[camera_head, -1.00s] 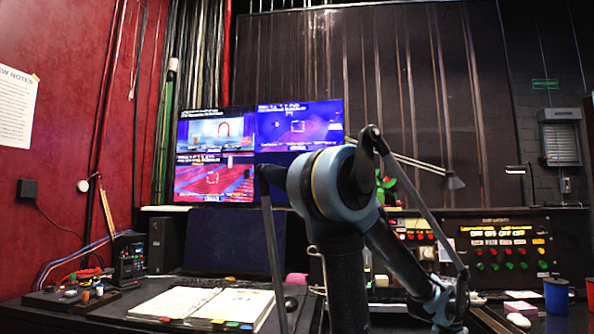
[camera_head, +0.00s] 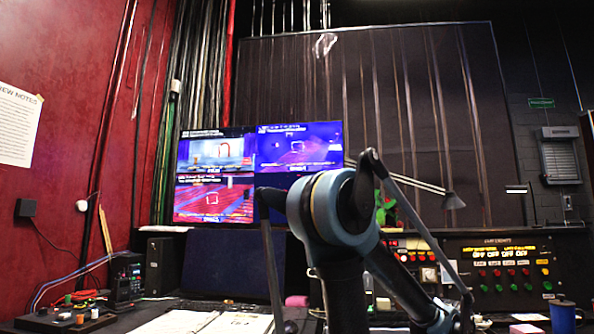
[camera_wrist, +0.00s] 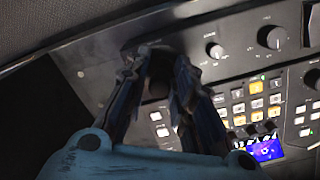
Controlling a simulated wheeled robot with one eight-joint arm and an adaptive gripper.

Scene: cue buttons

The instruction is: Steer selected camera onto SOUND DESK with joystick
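The monitor (camera_head: 222,229) at the back shows several picture panels. The lettering is too small to read, so I cannot tell which feed is SOUND DESK. In the wrist view, my gripper (camera_wrist: 158,68) reaches over a dark control panel, its two fingers on either side of a dark knob or stick (camera_wrist: 158,88), probably the joystick. I cannot tell whether they press on it.
Round knobs (camera_wrist: 272,37) and lit keys (camera_wrist: 256,88) lie right of the fingers, with a small blue screen (camera_wrist: 268,150) below. A button panel (camera_head: 508,270) stands at right on the desk, near a blue cup (camera_head: 563,316). An open book (camera_head: 240,323) lies front left.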

